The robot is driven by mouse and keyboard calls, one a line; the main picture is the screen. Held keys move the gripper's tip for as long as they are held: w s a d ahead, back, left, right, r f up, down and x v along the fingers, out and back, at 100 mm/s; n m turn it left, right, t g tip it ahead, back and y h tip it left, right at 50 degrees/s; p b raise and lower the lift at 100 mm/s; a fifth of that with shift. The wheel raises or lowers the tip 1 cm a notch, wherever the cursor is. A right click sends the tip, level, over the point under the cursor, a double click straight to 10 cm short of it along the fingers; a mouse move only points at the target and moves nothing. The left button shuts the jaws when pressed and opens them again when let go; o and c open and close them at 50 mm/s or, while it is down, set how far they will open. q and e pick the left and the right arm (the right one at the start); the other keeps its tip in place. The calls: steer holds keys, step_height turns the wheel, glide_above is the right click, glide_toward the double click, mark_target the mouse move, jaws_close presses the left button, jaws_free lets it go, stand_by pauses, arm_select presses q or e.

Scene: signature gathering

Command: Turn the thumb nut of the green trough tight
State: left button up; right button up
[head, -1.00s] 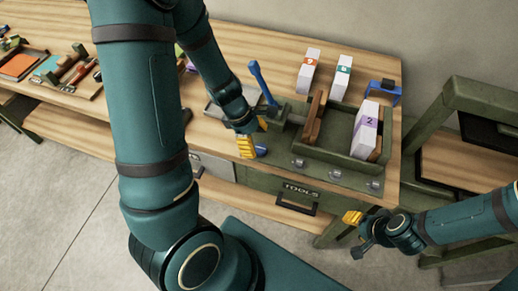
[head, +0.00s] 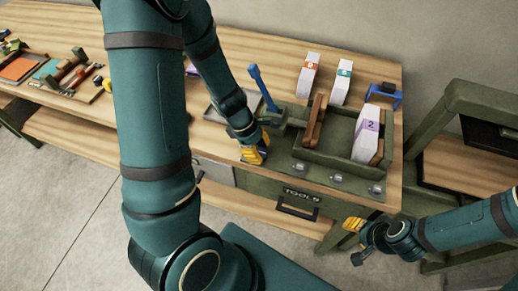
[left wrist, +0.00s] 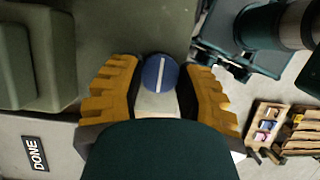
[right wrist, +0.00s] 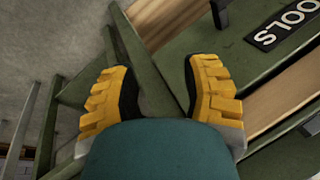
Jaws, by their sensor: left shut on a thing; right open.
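The green trough (head: 325,170) stands on the workbench in the head view, with a white block marked 2 (head: 367,127) between its wooden boards. The thumb nut (left wrist: 160,73) is a round blue knob with a white line across it, near upright in the left wrist view. My left gripper (head: 258,152) is at the trough's left front, shut on the nut; its yellow fingers (left wrist: 160,85) lie on both sides of it. In the head view the fingers mostly hide the nut. My right gripper (head: 352,238) is open and empty, off the bench's front right; its spread fingers show in the right wrist view (right wrist: 160,90).
A blue lever (head: 262,88) rises left of the trough. Two white blocks, one with an orange label (head: 309,75) and one with a green label (head: 341,80), stand behind it. A blue bracket (head: 384,94) is at the back right. A TOOLS drawer (head: 300,193) is below; a green-framed stand (head: 450,110) is right.

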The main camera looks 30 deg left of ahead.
arm_select(q)
steer(key=m+g+p, duration=0.1)
steer(key=m+p, duration=0.1)
steer(key=m, duration=0.2)
steer(key=shift+g, duration=0.3)
steer(key=m+p, duration=0.1)
steer(key=m, duration=0.1)
steer(key=m+g+p, duration=0.1)
steer(key=m, duration=0.1)
steer(key=shift+w+m+g+y, duration=0.15)
steer(key=shift+m+g+y, duration=0.15)
steer(key=m+g+y+p, duration=0.1)
steer(key=m, duration=0.3)
steer(key=shift+d, duration=0.1)
steer(key=m, duration=0.2)
steer(key=m+g+y, duration=0.1)
steer(key=m, duration=0.2)
steer(key=shift+y, duration=0.3)
steer(key=shift+d, duration=0.1)
steer(key=shift+w, duration=0.1)
steer(key=o, duration=1.2)
